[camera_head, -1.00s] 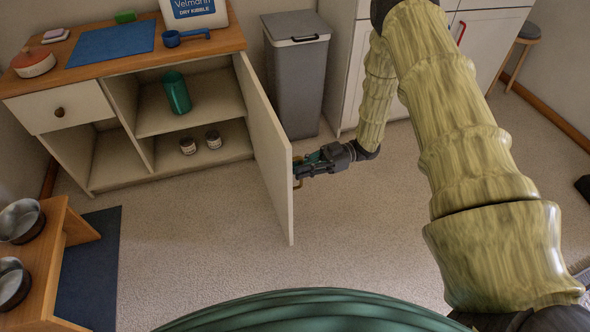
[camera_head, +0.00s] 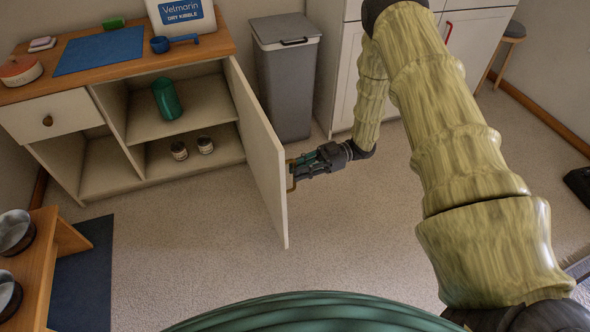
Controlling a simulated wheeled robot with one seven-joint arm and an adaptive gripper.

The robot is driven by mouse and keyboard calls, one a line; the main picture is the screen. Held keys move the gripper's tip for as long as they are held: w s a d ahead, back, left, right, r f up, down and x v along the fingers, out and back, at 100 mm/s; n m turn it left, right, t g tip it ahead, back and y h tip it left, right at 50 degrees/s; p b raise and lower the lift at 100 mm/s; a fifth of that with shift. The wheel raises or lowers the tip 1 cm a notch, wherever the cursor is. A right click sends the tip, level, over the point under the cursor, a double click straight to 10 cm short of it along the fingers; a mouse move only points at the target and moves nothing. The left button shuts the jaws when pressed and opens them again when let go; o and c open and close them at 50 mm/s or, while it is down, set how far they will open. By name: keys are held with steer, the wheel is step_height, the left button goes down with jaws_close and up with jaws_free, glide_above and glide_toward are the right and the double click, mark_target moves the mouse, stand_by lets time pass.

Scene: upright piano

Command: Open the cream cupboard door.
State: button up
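The cream cupboard door (camera_head: 262,155) stands swung far out from the cabinet, roughly square to its front, with the shelves behind it exposed. A brass-coloured handle (camera_head: 291,182) shows on the door's outer face near its free edge. My gripper (camera_head: 298,169) is at that handle, on the right side of the door, pointing left. Its fingertips are small and overlap the handle, so I cannot tell whether they are closed on it or apart.
The cabinet holds a green canister (camera_head: 166,98) and two small jars (camera_head: 205,145). A grey bin (camera_head: 287,80) stands behind the door. A wooden bowl stand (camera_head: 42,262) and blue mat (camera_head: 85,275) are at left. Carpet in front of the door is clear.

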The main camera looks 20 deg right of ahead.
steer(key=w+d, duration=0.1)
steer(key=d, duration=0.9)
steer(key=shift+w+d, duration=0.2)
steer(key=shift+a, duration=0.1)
